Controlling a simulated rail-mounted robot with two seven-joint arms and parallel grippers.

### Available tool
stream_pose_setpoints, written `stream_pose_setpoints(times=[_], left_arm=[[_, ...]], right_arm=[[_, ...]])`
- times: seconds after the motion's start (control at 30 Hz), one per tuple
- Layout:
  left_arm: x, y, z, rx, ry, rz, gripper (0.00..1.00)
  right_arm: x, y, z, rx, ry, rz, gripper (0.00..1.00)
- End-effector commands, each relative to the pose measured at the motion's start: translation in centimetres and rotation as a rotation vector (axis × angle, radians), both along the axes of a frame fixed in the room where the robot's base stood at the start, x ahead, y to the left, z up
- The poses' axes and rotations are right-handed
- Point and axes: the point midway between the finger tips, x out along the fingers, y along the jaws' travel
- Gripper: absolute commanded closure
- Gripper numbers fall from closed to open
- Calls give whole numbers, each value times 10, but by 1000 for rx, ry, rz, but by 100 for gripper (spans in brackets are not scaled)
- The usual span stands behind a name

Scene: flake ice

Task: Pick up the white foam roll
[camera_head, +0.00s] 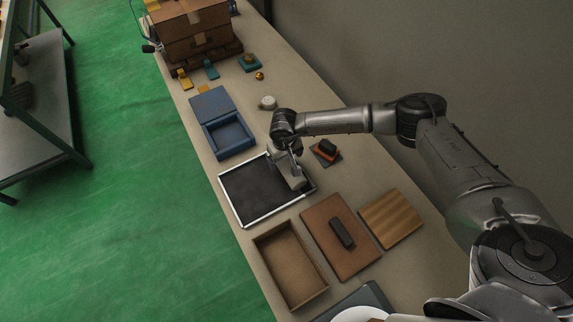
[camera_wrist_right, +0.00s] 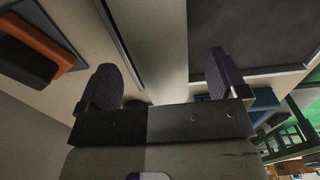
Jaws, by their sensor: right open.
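The white foam roll (camera_wrist_right: 158,45) shows in the right wrist view as a pale, smooth length between the two fingers. In the head view its pale end (camera_head: 298,183) shows below my right gripper (camera_head: 292,170), at the right side of the black tray (camera_head: 222,188) with a light rim. My right gripper is open, with its fingers (camera_wrist_right: 165,82) on either side of the roll. Whether they touch it I cannot tell. The gripper hides part of the roll in the head view. My left gripper is not in view.
An orange and black block (camera_head: 327,148) lies right of the tray. A blue open box (camera_head: 228,136) and a small white round object (camera_head: 268,102) lie behind it. A brown box (camera_head: 262,246), a brown board (camera_head: 327,222) and a wooden board (camera_head: 391,219) are in front.

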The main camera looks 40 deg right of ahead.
Motion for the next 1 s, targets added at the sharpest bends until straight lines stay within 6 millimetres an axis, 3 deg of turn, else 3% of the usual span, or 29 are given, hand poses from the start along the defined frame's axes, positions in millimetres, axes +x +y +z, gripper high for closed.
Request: stream_pose_setpoints(times=[0.17, 0.47, 1.0], left_arm=[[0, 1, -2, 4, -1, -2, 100], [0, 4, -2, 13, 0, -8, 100], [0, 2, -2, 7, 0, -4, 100]], right_arm=[[-1, 0, -17, 0, 2, -1, 8], [0, 0, -20, 1, 1, -1, 8], [0, 0, -19, 0, 1, -1, 59]])
